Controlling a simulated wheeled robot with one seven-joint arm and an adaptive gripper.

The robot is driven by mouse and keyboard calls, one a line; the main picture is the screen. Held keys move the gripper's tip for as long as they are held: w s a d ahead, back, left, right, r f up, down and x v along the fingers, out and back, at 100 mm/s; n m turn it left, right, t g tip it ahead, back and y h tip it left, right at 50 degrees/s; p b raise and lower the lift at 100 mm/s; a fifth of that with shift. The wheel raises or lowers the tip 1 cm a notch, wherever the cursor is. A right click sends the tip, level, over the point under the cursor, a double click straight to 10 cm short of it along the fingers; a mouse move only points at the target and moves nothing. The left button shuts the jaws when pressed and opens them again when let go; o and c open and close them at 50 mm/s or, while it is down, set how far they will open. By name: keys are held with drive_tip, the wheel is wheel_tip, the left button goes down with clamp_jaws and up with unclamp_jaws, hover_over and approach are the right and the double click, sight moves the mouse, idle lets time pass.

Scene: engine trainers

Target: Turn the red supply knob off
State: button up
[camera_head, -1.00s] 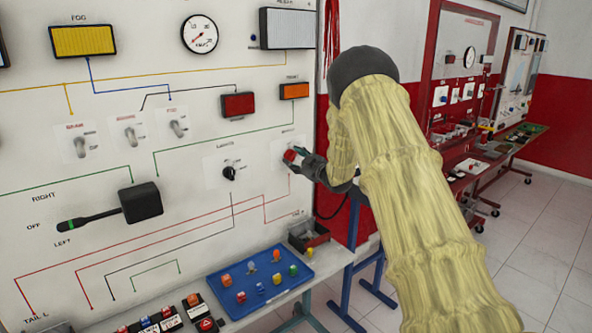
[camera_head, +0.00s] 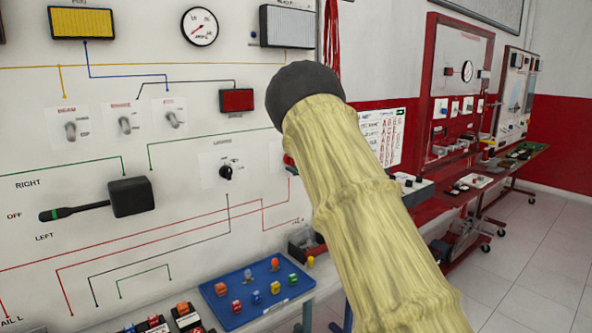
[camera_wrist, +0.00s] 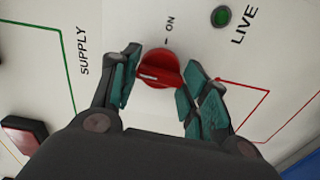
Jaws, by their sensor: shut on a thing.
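The red supply knob (camera_wrist: 158,67) sits on the white panel in the wrist view, between the words SUPPLY and LIVE. An ON mark is printed beside it. My gripper (camera_wrist: 161,72) has its teal finger pads on either side of the knob and is shut on it. The knob's raised grip bar runs across between the fingers; which mark it points to is not clear. In the head view only a sliver of the red knob (camera_head: 289,164) shows at the edge of my arm, which hides my gripper there.
A green round lamp (camera_wrist: 221,16) is beside LIVE. A black Lights knob (camera_head: 226,172) is left of the supply knob, and a black lever (camera_head: 131,197) is farther left. A blue tray (camera_head: 213,294) with small coloured parts lies below the panel. Floor at right is clear.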

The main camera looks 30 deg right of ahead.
drive_tip(key=shift+f+n+b, duration=0.1)
drive_tip(key=shift+n+b, duration=0.3)
drive_tip(key=shift+n, duration=0.1)
drive_tip(key=o, duration=1)
drive_tip(key=shift+s, duration=0.1)
drive_tip(key=s+d, duration=0.1)
drive_tip(key=s, duration=1)
drive_tip(key=shift+s, duration=0.4)
drive_tip(key=shift+a+f, duration=0.1)
